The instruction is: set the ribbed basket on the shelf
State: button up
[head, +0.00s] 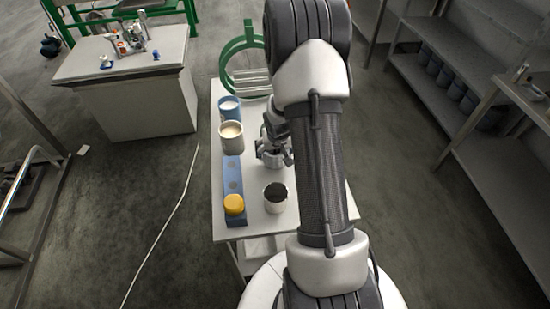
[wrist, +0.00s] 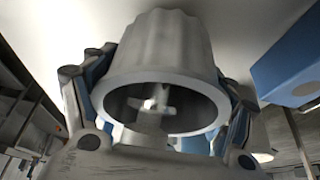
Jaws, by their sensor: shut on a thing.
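The ribbed basket (wrist: 165,45) is a grey, tapered, fluted cup in the wrist view. Its round open rim faces the camera, and a pale cross-shaped form shows inside. My gripper (wrist: 155,100) is shut on it, with blue-and-grey fingers on both sides. In the head view my gripper (head: 273,153) is low over the white table, right of the blue block; my arm hides much of it. Whether the basket touches the table cannot be told. Grey shelves (head: 455,100) stand at the right, but which one the task means is unclear.
On the white table (head: 250,225) stand a blue cup (head: 229,112), a beige cup (head: 231,139), a blue block (head: 233,170) with a yellow-topped piece (head: 234,204), and a white cup with dark contents (head: 275,203). A green ring frame (head: 228,65) stands behind.

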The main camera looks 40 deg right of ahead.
notch_tip(320, 180, down, 2)
jog(key=shift+f+b, duration=0.15)
jog(key=shift+b, duration=0.5)
jog(key=o, duration=0.7)
jog(key=shift+f, duration=0.1)
jog(key=o, duration=0.5)
